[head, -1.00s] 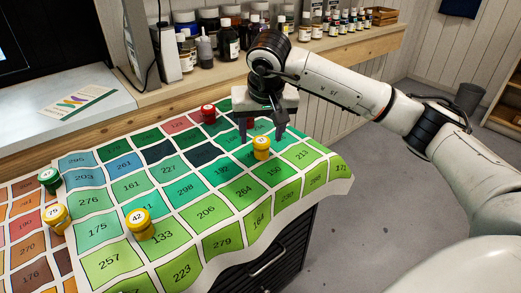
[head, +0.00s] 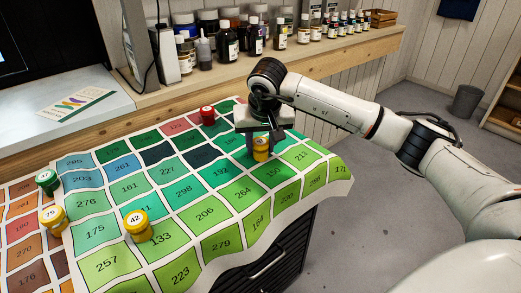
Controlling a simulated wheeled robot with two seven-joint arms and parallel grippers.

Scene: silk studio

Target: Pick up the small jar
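Several small jars stand on the printed colour chart cloth (head: 206,214). One yellow jar (head: 261,152) stands at the right part of the chart. My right gripper (head: 260,146) points down over it, with its fingers spread on either side of the jar's upper part. I cannot tell whether the fingers touch it. Another yellow jar (head: 138,226) marked 42 stands in front, and a yellow jar marked 75 (head: 53,219) stands at the left. A green jar (head: 47,181) is at the left edge of the chart, and a red jar (head: 208,115) is at the back. My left gripper is out of view.
A wooden shelf (head: 300,69) behind the chart carries several bottles (head: 228,42) and jars. A leaflet (head: 76,104) lies on the pale surface (head: 105,112) at left. A dark bin (head: 466,101) stands on the floor.

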